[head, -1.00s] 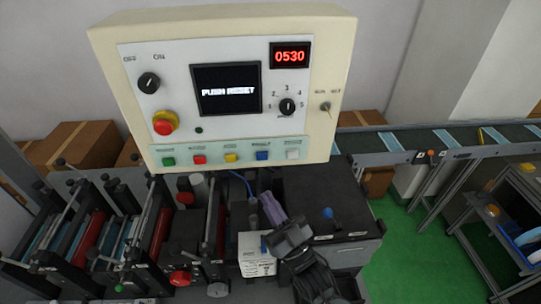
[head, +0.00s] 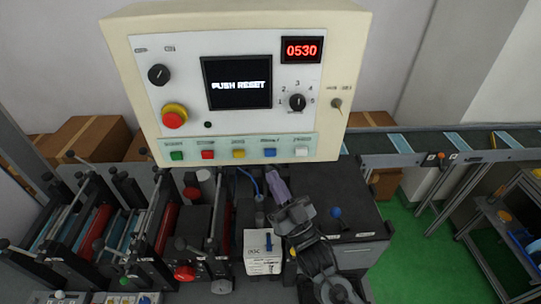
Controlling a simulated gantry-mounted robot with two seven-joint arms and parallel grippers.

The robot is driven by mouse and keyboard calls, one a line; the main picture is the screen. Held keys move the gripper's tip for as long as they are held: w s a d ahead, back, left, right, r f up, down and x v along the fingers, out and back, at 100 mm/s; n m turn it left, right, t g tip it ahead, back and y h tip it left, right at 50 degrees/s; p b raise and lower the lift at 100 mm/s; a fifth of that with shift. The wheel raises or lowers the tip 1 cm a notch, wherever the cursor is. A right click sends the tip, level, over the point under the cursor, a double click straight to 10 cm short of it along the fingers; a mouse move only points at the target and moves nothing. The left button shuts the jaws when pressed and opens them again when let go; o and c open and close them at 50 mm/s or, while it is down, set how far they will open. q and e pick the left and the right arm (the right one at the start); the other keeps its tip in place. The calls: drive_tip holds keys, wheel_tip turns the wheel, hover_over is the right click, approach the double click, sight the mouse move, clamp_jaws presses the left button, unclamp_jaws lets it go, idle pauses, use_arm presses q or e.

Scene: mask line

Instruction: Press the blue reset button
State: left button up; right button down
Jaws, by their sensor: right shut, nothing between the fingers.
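The blue button (head: 270,153) is in the row of coloured buttons along the bottom of the cream control panel (head: 358,60) in the head view. It lies between a yellow button (head: 238,153) and a white one (head: 301,152), uncovered. The panel's screen (head: 238,82) reads "PUSH RESET". My right gripper (head: 274,172) is shut and empty, its purple-grey fingers pointing up just below the blue button in the picture. I see no contact; the depth gap is hard to judge. My left gripper is not in view.
A red button (head: 208,154) and a green button (head: 177,155) are in the same row. A red emergency knob (head: 174,116) is at the panel's left. Below are machine rollers (head: 95,232) and a small white box (head: 262,250). A conveyor (head: 420,152) runs at right.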

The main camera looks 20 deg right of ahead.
sight(270, 153)
drive_tip(key=w, duration=0.1)
drive_tip(key=w+d, duration=0.1)
drive_tip(key=w, duration=0.1)
drive_tip(key=w+b, duration=0.1)
drive_tip(key=shift+w+d, duration=0.25)
idle(0.6)
idle(0.7)
idle(0.6)
drive_tip(key=shift+w, duration=0.15)
drive_tip(key=shift+w+d, duration=0.15)
drive_tip(key=shift+w, duration=0.1)
